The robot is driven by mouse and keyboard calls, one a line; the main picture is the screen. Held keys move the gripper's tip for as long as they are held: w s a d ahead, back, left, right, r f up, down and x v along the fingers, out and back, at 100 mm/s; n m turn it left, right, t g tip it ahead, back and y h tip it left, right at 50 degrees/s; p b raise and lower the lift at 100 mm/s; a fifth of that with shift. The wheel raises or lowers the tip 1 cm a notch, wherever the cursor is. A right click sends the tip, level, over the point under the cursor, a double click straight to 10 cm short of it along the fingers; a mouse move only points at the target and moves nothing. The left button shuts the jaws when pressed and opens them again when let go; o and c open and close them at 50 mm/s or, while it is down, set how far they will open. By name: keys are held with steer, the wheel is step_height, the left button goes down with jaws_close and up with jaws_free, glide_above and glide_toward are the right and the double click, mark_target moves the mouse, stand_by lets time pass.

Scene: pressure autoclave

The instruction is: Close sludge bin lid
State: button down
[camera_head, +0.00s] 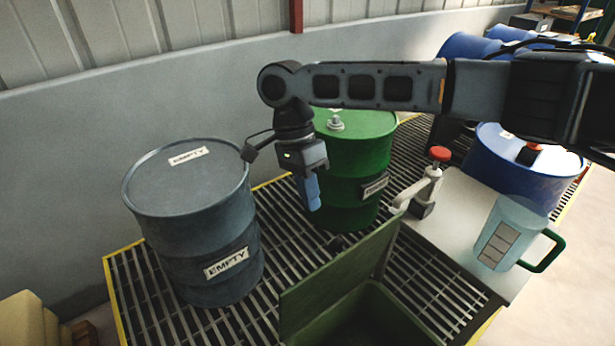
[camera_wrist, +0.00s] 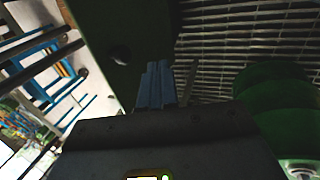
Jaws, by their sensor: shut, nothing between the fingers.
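The green sludge bin (camera_head: 425,322) stands at the bottom of the head view, partly cut off by the picture edge. Its flat green lid (camera_head: 338,283) is open and stands steeply tilted at the bin's left side. In the wrist view the dark green panel at upper left, with a round dark knob, looks like the lid (camera_wrist: 95,25). My gripper (camera_head: 313,205) points down behind and above the lid, with its blue fingers shut and empty. In the wrist view the gripper fingertips (camera_wrist: 158,66) overlap the panel's edge; I cannot tell if they touch it.
A green drum (camera_head: 352,190) stands right behind my gripper. A grey drum (camera_head: 190,235) marked EMPTY is at left.

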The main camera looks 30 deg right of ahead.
steer(key=s+f, duration=0.4)
steer(key=s, duration=0.1)
steer(key=shift+s+d+p, duration=0.15)
steer(key=shift+d+p, duration=0.25)
steer(key=shift+d, duration=0.05)
steer(key=shift+s+r, duration=0.1)
